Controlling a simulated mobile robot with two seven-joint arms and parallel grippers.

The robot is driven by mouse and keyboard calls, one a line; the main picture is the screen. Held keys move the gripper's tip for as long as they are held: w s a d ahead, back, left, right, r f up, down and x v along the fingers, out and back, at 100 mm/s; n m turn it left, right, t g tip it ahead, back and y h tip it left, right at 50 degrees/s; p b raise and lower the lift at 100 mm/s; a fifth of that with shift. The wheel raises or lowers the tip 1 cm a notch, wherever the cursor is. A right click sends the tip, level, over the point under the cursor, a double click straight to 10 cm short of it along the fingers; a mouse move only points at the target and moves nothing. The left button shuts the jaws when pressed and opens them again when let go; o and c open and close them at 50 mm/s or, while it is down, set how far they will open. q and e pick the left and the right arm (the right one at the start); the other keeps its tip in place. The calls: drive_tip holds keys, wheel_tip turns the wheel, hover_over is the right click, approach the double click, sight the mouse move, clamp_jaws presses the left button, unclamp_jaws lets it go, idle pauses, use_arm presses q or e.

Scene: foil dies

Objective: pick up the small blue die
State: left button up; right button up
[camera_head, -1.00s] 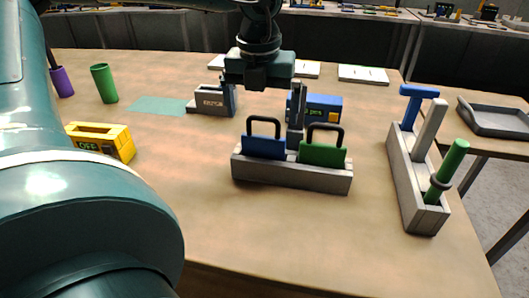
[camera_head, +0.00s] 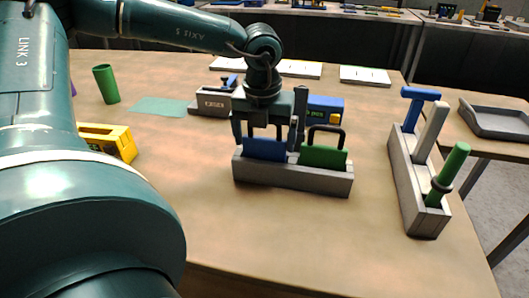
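The small blue die (camera_head: 264,150) stands upright in the left part of a grey two-place rack (camera_head: 290,178). A green die (camera_head: 323,155) with a dark loop handle stands beside it on the right. My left gripper (camera_head: 267,136) is right above the blue die, pointing down. Its fingers are spread wide, one on each side of the die's handle. The gripper hides the top of the handle, and I cannot tell whether a finger touches it. My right gripper is not in view.
Behind the rack are a grey CASES box (camera_head: 210,101) and a blue box (camera_head: 327,108). A tool rack (camera_head: 406,180) with upright tools stands at the right. A yellow box (camera_head: 108,140) and green cup (camera_head: 106,83) are at the left. The table front is clear.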

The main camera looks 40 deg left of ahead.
use_arm(q)
drive_tip(key=c, duration=0.9)
drive_tip(key=shift+r, duration=0.2)
